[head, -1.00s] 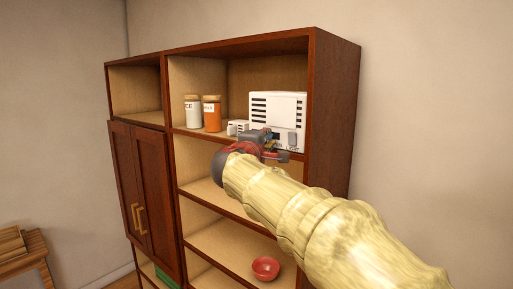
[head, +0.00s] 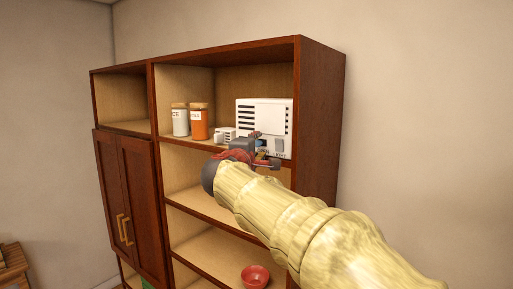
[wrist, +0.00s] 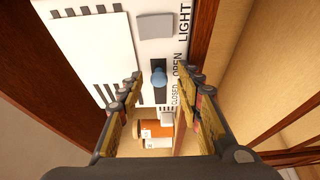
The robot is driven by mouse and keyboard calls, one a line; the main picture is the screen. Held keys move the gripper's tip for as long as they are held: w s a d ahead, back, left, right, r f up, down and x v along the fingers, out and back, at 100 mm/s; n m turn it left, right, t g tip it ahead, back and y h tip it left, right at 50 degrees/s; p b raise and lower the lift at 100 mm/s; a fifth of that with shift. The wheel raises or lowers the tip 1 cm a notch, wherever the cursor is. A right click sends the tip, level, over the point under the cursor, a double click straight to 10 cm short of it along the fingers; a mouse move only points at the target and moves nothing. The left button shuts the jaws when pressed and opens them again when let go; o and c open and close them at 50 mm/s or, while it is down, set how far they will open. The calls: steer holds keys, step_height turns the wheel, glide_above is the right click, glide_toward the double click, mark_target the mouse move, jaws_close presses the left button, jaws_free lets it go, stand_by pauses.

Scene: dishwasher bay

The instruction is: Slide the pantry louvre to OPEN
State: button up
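The pantry louvre unit (head: 250,110) is a white box with dark slots on the upper shelf of the brown cabinet. In the wrist view its white face (wrist: 95,50) fills the upper left. A blue knob (wrist: 158,77) sits in a dark vertical slot beside the words OPEN and CLOSED, between the slot's ends and nearer OPEN. My gripper (wrist: 160,85) is open, one finger on each side of the knob, with gaps showing. In the head view my gripper (head: 258,153) is in front of the box's lower part and hides some of it.
A grey rocker (wrist: 156,25) marked LIGHT is close to the slot. A white jar (head: 180,122), an orange jar (head: 199,124) and a small white box (head: 225,134) stand left of the unit. The cabinet's side wall (head: 318,130) is close on the right. A red bowl (head: 255,276) sits lower down.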

steer(key=shift+s, duration=0.1)
steer(key=v, duration=1.1)
steer(key=shift+s, duration=0.35)
steer(key=shift+a, duration=0.1)
